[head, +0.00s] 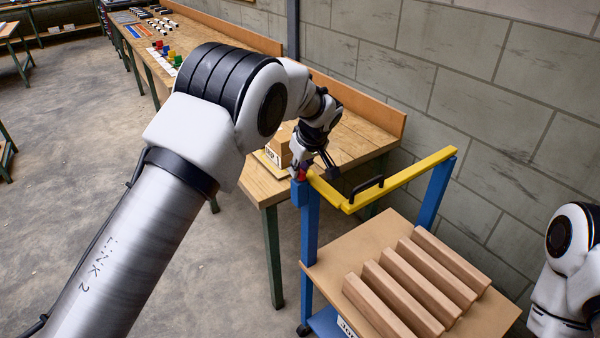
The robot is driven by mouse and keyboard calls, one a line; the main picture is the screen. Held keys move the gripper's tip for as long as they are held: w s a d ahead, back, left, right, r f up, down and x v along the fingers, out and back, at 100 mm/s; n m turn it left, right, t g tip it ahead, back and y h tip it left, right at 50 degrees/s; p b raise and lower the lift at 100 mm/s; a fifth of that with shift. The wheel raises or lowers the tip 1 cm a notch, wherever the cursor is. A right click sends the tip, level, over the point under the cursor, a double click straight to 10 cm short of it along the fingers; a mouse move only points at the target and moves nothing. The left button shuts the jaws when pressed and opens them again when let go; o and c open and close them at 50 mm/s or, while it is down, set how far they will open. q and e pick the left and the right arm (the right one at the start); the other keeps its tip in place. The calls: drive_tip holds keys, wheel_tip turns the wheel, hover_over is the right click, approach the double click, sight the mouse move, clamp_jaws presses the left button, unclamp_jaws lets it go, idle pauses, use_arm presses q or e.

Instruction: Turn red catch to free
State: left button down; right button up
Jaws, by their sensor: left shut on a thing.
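The red catch (300,175) sits at the top of the cart's near-left blue post (309,230), at the left end of the yellow bar (405,178). Only a small part of the catch shows; my left gripper (309,172) covers the rest. My left gripper is shut on the red catch, reaching down to it from above. The yellow bar runs between two blue posts and has a black handle (367,188). My right arm shows at the right edge, but its gripper is out of the picture.
The cart top (330,250) carries several wooden bars (420,280). A long workbench (262,185) stands behind it along the block wall, with a wooden block (279,145) near its end. Open concrete floor lies to the left.

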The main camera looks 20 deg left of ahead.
use_arm(q)
drive_tip(key=shift+n, duration=0.3)
drive_tip(key=c, duration=1.1)
unclamp_jaws()
drive_tip(key=shift+w+a+f, duration=0.1)
drive_tip(key=shift+f, duration=0.05)
drive_tip(key=v, duration=1.2)
drive_tip(key=shift+w, duration=0.15)
